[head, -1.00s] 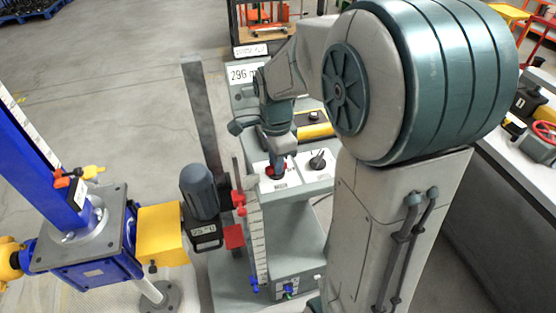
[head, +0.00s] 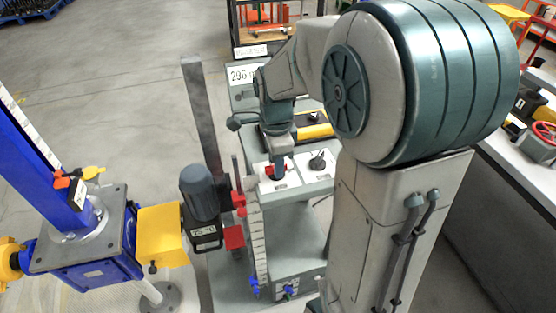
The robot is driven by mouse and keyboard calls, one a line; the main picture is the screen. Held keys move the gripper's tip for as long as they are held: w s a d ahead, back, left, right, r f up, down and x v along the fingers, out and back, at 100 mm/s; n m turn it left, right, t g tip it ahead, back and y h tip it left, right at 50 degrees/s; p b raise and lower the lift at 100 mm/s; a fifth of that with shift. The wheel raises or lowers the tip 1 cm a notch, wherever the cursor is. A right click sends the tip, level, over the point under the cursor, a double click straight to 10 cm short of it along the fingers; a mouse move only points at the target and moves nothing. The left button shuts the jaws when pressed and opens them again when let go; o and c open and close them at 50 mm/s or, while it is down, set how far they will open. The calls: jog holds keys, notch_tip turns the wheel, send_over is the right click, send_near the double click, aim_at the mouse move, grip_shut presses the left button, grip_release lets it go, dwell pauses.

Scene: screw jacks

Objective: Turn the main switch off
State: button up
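The control box has a white-topped panel with two switches. A red switch (head: 271,171) sits on the left plate, mostly covered by my gripper. A black rotary knob (head: 317,161) sits on the right plate. My gripper (head: 279,165) points down at the red switch, right over it or touching it; I cannot tell which. Its fingertips are too small and hidden to show whether they are open or shut. The setting of the red switch cannot be read.
A display reading about 296 (head: 242,74) and a yellow-and-black box (head: 314,131) stand behind the panel. A blue screw jack (head: 85,255) with a yellow coupling (head: 160,235) and grey motor (head: 201,192) stands at left. A workbench (head: 520,155) is at right.

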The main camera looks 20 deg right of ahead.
notch_tip(320, 180, up, 14)
jog(key=shift+f, duration=0.15)
dwell(0.6)
jog(key=s+f+n+t, duration=0.3)
jog(key=s+f+n, duration=0.6)
jog(key=s+n, duration=0.5)
jog(key=shift+s+d+n, duration=0.2)
jog(key=shift+n, duration=1.9)
jog(key=shift+f, duration=0.1)
